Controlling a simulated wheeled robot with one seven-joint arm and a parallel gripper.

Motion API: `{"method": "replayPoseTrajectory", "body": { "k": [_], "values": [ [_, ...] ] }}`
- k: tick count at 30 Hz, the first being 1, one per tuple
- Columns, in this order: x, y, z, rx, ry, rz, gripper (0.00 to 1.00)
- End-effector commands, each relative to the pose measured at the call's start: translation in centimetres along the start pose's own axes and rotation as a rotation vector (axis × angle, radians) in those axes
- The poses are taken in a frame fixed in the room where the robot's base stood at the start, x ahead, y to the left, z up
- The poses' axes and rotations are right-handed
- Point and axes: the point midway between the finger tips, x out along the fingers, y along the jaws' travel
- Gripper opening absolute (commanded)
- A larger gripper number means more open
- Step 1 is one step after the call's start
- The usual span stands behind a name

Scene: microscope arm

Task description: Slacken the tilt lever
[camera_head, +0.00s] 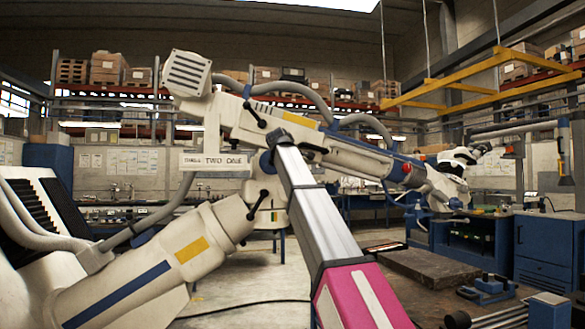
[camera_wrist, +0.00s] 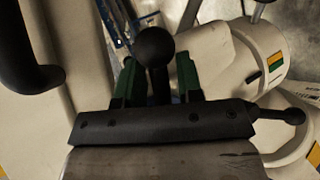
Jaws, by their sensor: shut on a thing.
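In the wrist view, my gripper (camera_wrist: 158,88) has its two green-padded fingers on either side of a black ball-ended lever (camera_wrist: 155,48). It is shut on the lever's stem, and the ball sticks out beyond the fingers. I cannot tell for certain that this is the tilt lever. A second ball-ended lever (camera_wrist: 285,115) points right, clear of the gripper. In the head view, the white microscope arm (camera_head: 250,125) carries a black lever (camera_head: 254,115) on its upper beam and another (camera_head: 258,204) near the lower joint. My gripper is hidden there behind my own arm.
A sign plate (camera_head: 215,161) hangs left of my arm, close to the joint. Grey hoses (camera_head: 290,90) loop above the beam. A dark curved handle (camera_wrist: 30,55) stands left of the gripper. Blue cabinets (camera_head: 545,250) and a dark slab (camera_head: 430,268) are at the right.

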Motion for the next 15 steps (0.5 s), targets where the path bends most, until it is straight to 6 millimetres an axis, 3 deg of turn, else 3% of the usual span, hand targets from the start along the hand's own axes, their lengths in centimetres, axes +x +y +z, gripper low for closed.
{"method": "replayPoseTrajectory", "body": {
  "k": [4, 5, 6, 15],
  "values": [
    [-0.04, 0.06, 0.04, 0.0, 0.0, 0.001, 0.0],
    [-0.04, 0.06, 0.04, 0.0, 0.0, 0.001, 0.37],
    [-0.04, 0.05, 0.04, 0.001, 0.0, 0.001, 0.43],
    [-0.18, 0.0, 0.0, 0.001, 0.001, 0.0, 0.43]
  ]
}}
